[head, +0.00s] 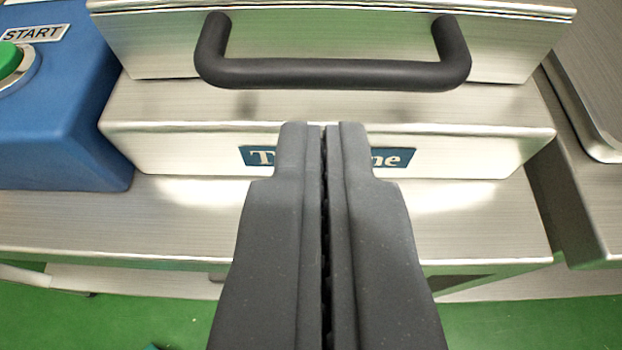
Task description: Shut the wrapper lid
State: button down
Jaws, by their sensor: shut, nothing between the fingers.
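The wrapper lid (340,32) is a brushed steel panel across the top of the head view, cut off by the upper edge. A black bar handle (335,74) is fixed to its front. Below it is the steel machine body (190,150) with a blue label partly hidden by my gripper. A steel surface shows between the lid and the body's front face. My gripper (324,126) is shut and empty. In the picture its tips lie below the handle, apart from it, in front of the label.
A blue box (60,120) with a green START button (10,60) stands at the left. The steel bench top (120,225) runs in front of the machine. Another steel unit (590,190) stands at the right, across a gap. Green floor (110,320) shows below.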

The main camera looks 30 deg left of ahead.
jog(key=s+d+f, duration=0.3)
jog(key=s, duration=0.2)
jog(key=s+a+r+m+t+h+p, duration=0.1)
jog(key=a+r, duration=0.4)
jog(key=r, duration=0.9)
jog(key=s+a+r+m+t+h+p, duration=0.1)
jog(key=s+a+r+m+h+p, duration=0.2)
jog(key=r, duration=1.1)
jog(key=s+a+r+m+t+h+p, duration=0.2)
jog(key=a+r+p, duration=0.3)
jog(key=a+r, duration=0.4)
notch_tip(320, 180, up, 6)
jog(key=shift+s+r+h, duration=0.1)
jog(key=shift+s+h, duration=0.4)
jog(key=shift+s, duration=0.35)
jog(key=shift+a, duration=0.1)
